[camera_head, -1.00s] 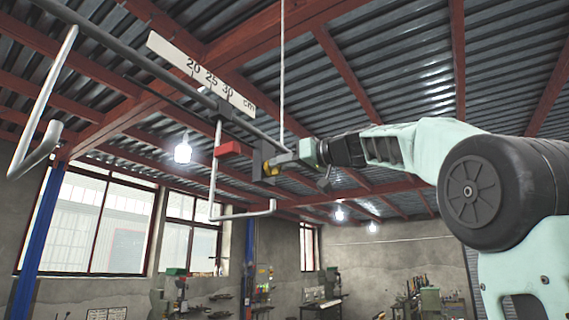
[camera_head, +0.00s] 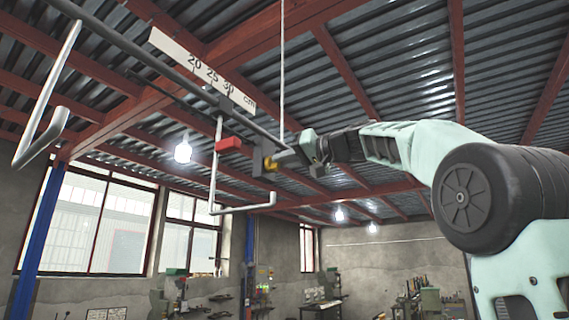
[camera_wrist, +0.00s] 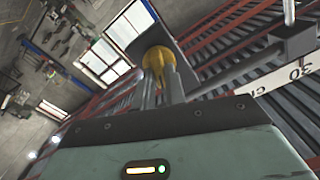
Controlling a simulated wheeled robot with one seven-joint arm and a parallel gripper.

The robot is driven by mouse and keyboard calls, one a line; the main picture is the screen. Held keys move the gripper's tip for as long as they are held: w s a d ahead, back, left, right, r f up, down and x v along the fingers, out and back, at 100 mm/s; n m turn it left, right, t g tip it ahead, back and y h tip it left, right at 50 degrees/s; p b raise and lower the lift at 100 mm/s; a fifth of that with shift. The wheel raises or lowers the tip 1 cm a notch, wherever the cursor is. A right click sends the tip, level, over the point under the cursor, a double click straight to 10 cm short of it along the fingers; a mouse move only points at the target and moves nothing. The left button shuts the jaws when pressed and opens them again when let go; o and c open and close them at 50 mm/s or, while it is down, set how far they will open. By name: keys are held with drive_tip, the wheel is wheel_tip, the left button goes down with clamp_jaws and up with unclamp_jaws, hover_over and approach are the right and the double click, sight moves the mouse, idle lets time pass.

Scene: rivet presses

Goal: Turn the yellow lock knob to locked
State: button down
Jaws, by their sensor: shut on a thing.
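The yellow lock knob (camera_head: 270,164) sits on a dark bracket (camera_head: 258,160) near the right end of the overhead bar. In the wrist view the yellow knob (camera_wrist: 157,60) shows at the fingertips, in front of the dark plate (camera_wrist: 150,38). My gripper (camera_head: 280,161) reaches it from the right and is shut on the knob. The two grey fingers (camera_wrist: 160,76) lie at the knob and hide part of it. I cannot tell the knob's locked or unlocked marking.
A white scale (camera_head: 200,68) marked 20, 25, 30 cm runs along the overhead bar (camera_head: 150,65). A red block (camera_head: 229,145) sits left of the knob, by a bent grey rod (camera_head: 214,180). Another bent rod (camera_head: 45,100) hangs at far left. A thin vertical rod (camera_head: 282,70) rises behind.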

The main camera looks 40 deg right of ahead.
drive_tip(key=shift+d+f+m+p, duration=0.1)
drive_tip(key=shift+m+p, duration=0.25)
drive_tip(key=shift+m, duration=2.95)
drive_tip(key=shift+f+m+p, duration=0.1)
drive_tip(key=shift+m+p, duration=0.2)
drive_tip(key=shift+m, duration=3)
drive_tip(key=c, duration=1.5)
unclamp_jaws()
drive_tip(key=shift+o, duration=0.2)
drive_tip(key=b+v, duration=0.5)
drive_tip(key=v, duration=1.2)
drive_tip(key=shift+s+b, duration=0.15)
drive_tip(key=shift+b, duration=0.15)
